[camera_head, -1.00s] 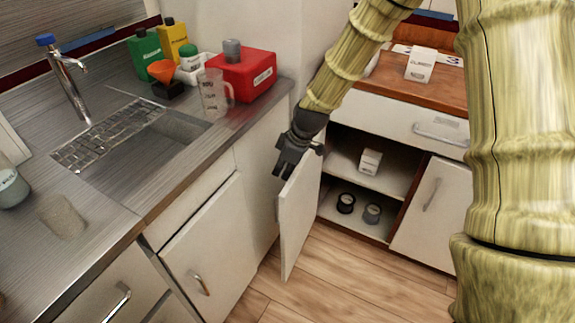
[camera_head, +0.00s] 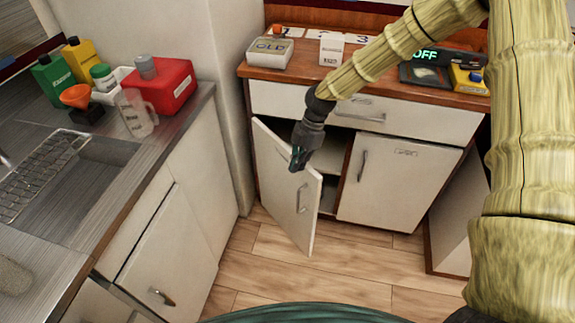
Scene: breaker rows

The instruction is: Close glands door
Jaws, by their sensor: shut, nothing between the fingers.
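The open cabinet door (camera_head: 283,190) is white with a metal handle and stands partly open, hinged at its left side on the low wooden cabinet. Part of the dark shelf opening (camera_head: 330,165) shows behind it. My gripper (camera_head: 298,165) is dark and shut, with nothing in it. The "glands" wording is not readable on this door. A second door (camera_head: 395,178) to the right is closed and carries a small label.
A closed drawer (camera_head: 370,112) lies above the doors. The wooden top (camera_head: 385,85) bears boxes and a scale reading OFF. A steel sink counter (camera_head: 120,175) with bottles and a red can (camera_head: 165,86) stands at left. The wooden floor (camera_head: 310,280) is clear.

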